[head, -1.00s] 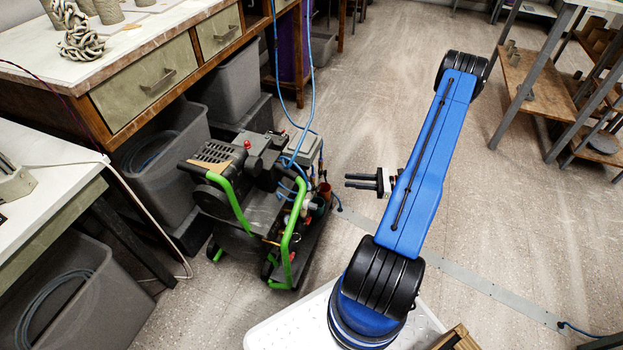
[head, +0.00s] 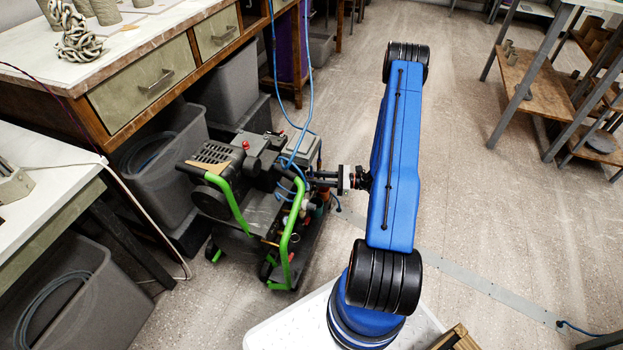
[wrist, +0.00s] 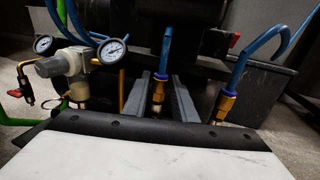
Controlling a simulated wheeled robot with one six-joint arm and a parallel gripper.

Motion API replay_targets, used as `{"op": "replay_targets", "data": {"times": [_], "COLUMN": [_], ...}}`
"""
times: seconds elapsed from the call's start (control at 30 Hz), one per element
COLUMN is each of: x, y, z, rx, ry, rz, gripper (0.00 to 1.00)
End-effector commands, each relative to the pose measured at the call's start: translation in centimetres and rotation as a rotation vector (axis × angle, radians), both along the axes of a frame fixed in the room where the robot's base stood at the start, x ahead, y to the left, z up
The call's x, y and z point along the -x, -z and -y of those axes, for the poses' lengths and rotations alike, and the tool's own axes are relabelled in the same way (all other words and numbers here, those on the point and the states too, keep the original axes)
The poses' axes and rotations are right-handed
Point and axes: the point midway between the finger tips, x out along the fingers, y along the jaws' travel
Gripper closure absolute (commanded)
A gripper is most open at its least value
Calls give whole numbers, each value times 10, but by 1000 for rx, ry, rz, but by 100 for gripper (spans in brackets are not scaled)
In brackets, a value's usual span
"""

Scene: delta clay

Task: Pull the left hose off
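In the wrist view the left hose (wrist: 166,48) is blue and runs down into a brass fitting (wrist: 159,88) with a blue collar. The right hose (wrist: 246,60), also blue, bends down to a similar brass fitting (wrist: 225,103). My gripper (wrist: 160,84) is open, with one dark finger on each side of the left hose's fitting. Gaps show between the fingers and the fitting. In the head view my gripper (head: 314,179) is at the right side of the compressor (head: 248,205), and its fingertips are hard to make out among the hoses.
Two round gauges (wrist: 112,50) and a regulator (wrist: 62,67) sit left of my gripper, with a red-handled valve (wrist: 25,85). Green handle bars (head: 289,240) rise at the compressor's front. Grey bins (head: 163,165) stand behind it under the workbench.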

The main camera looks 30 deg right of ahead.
Motion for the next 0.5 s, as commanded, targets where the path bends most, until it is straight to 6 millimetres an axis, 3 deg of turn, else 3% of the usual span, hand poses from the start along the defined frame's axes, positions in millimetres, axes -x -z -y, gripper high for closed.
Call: {"op": "replay_targets", "data": {"times": [0.43, 0.47, 0.5], "x": [-6, -6, -6], "y": [0, 0, 0], "z": [-8, -8, -8], "rx": [0, 0, 0], "ry": [1, 1, 1], "rz": [0, 0, 0], "gripper": [75, 78, 87]}}
